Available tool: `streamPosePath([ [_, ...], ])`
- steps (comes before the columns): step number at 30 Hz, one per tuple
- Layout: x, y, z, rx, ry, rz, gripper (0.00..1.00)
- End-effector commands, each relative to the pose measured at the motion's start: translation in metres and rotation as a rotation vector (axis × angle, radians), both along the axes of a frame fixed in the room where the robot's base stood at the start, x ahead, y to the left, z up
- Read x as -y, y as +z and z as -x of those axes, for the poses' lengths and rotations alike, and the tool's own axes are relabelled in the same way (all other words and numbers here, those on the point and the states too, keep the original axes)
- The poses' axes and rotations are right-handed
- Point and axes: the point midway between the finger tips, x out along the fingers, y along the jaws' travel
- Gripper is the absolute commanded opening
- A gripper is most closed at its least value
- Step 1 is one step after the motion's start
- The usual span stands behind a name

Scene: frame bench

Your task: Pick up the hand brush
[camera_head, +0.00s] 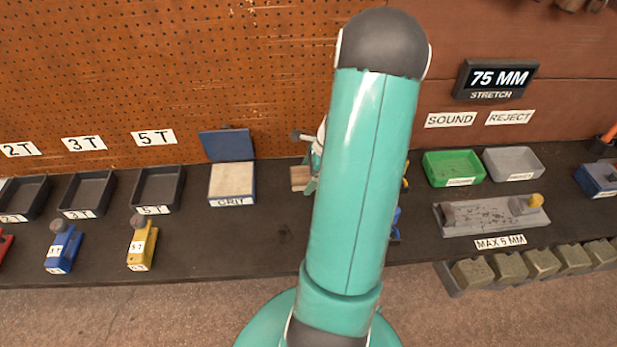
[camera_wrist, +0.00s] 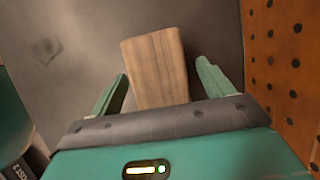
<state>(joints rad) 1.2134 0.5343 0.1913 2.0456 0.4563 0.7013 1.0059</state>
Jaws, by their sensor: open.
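In the wrist view a wooden block (camera_wrist: 155,66), which looks like the hand brush, lies on the dark bench top. My gripper (camera_wrist: 162,72) is open, with one finger on each side of the block and gaps showing between. I cannot tell how far the fingertips are above the bench. In the head view a piece of the wooden block (camera_head: 299,178) shows just left of my arm. My arm hides the rest of it and most of the gripper. No bristles are visible.
A grit box (camera_head: 231,182) with a raised blue lid stands left of the block. Black trays (camera_head: 157,189) and blue and yellow jacks (camera_head: 142,245) are further left. A green tray (camera_head: 453,168) and a grey tray (camera_head: 513,163) are right. The pegboard (camera_wrist: 285,60) rises close behind.

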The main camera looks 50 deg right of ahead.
Motion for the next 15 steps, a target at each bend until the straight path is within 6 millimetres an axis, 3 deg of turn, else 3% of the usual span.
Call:
streamPosePath([
  [12,0.0003,-0.0022,0.0002,0.0,0.0,0.0,0.8],
  [15,0.0003,-0.0022,0.0002,0.0,0.0,0.0,0.6],
])
